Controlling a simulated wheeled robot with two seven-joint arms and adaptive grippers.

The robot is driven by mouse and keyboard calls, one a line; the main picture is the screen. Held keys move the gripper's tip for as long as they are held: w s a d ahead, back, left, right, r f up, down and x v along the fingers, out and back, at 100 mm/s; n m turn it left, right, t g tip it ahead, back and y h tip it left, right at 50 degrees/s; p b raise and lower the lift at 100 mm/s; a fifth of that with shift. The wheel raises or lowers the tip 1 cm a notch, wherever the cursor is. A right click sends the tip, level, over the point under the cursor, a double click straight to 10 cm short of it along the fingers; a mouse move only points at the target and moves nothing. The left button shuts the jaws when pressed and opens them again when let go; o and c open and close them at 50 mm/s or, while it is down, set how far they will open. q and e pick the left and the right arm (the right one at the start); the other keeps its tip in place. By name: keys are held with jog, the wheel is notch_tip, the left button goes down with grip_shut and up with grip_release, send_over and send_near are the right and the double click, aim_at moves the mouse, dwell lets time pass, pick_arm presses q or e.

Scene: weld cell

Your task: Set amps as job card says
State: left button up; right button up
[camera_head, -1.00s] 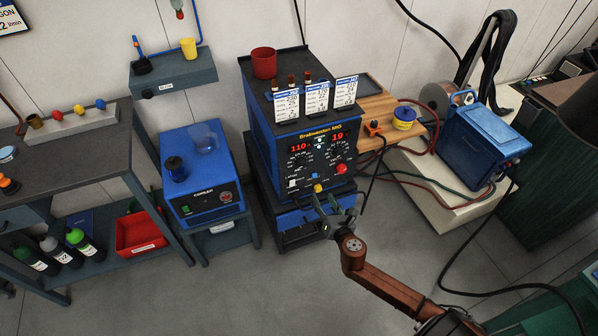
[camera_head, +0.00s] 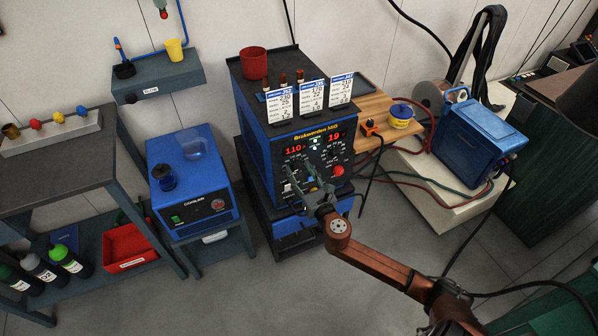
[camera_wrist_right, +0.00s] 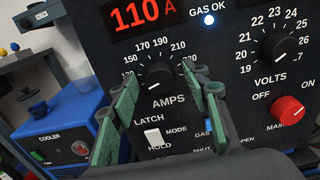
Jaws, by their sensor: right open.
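The blue welder (camera_head: 257,150) stands at the centre of the head view. Its amps display (camera_wrist_right: 143,13) reads 110 A in the right wrist view. Below it is the black AMPS knob (camera_wrist_right: 158,75), its white mark pointing down and left, near the low end of the scale. My right gripper (camera_head: 303,176) is open in front of the panel. In the wrist view its green-padded fingers (camera_wrist_right: 161,90) stand left and right of the knob; contact cannot be told. Three job cards (camera_head: 280,104) stand on the welder's top; their small print is hard to read. My left gripper is out of view.
The VOLTS knob (camera_wrist_right: 279,47) and red main knob (camera_wrist_right: 288,111) sit right of the amps knob. The white latch switch (camera_wrist_right: 153,138) lies below, between the fingers. A blue cooler (camera_head: 190,184) stands left of the welder; a wooden shelf (camera_head: 372,107) is at its right.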

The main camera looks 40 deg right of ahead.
jog(key=shift+c, duration=0.5)
jog(key=c, duration=1)
